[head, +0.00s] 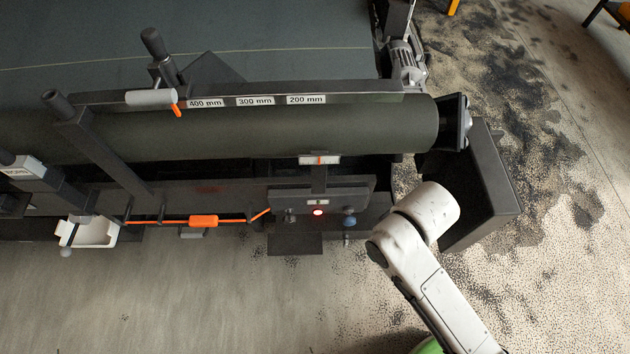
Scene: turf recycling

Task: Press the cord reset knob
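A dark control panel (300,200) is fixed to the front of the roller machine. It carries a small round light or button (318,212) with a white centre and red rim, a blue knob (349,217) to its right and a small grey fitting (290,215) to its left. An orange cord (258,214) runs into the panel's left side from an orange cord piece (203,221). No readable label shows which part is the cord reset knob. My white arm is at the lower right, close to the panel's right side. My gripper is not visible.
A long dark roller (260,132) lies behind the panel, below a bar with 400, 300 and 200 mm labels. A white tray (92,232) hangs at the left. The floor in front is clear.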

